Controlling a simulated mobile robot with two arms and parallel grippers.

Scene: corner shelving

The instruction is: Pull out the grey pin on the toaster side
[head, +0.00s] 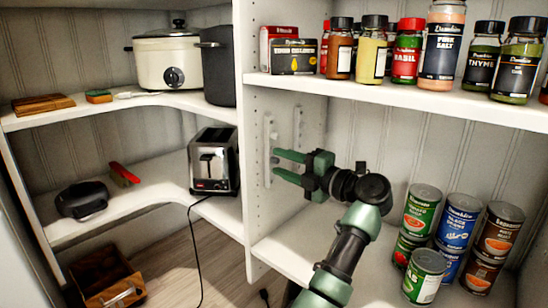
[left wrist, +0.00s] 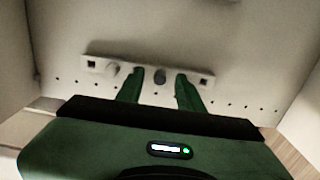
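A pale mounting strip (head: 269,130) is on the divider panel beside the toaster (head: 213,160). In the left wrist view the strip (left wrist: 195,79) runs across the panel, and a round grey pin (left wrist: 160,76) stands out from its middle. My left gripper (head: 274,163) is open, its green fingers pointing at the panel. In the left wrist view its fingers (left wrist: 160,83) lie on either side of the pin, with visible gaps. Whether the fingertips touch the strip cannot be told. A paler round knob (left wrist: 112,68) is left of the fingers. My right gripper is not in view.
A second pale strip (head: 298,125) is on the wall to the right. The shelf above (head: 400,95) holds spice jars. Several cans (head: 421,205) stand at the lower right. A black cord (head: 196,250) hangs from the toaster. The shelf below my left gripper is clear.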

